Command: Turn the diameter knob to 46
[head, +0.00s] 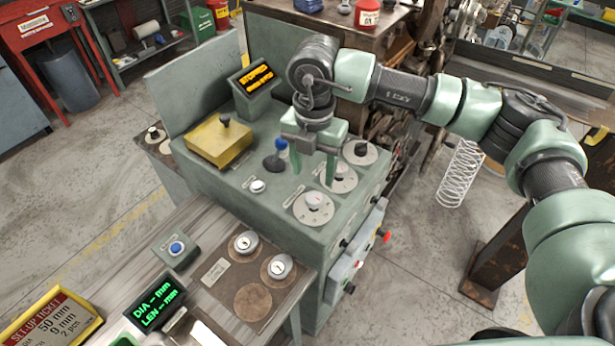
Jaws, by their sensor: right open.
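Three round dials with knobs run along the right edge of the green machine's top panel (245,192). The front dial (314,203) has a pale knob, the middle dial (342,177) a pale knob, and the rear dial (361,150) a black knob. Their labels are too small to read, so I cannot tell which is the diameter knob. My right gripper (314,172) points down with open fingers, by the middle dial and partly in front of it. I cannot tell whether it touches a knob. My left gripper is out of view.
A blue-topped lever (281,146), a yellow box (219,140) and an orange-lit display (255,78) stand on the machine. The front bench holds a green DIA/LEN readout (154,304), two gauges, a blue button (176,248) and a set-up ticket (52,319). A spring (461,174) hangs right.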

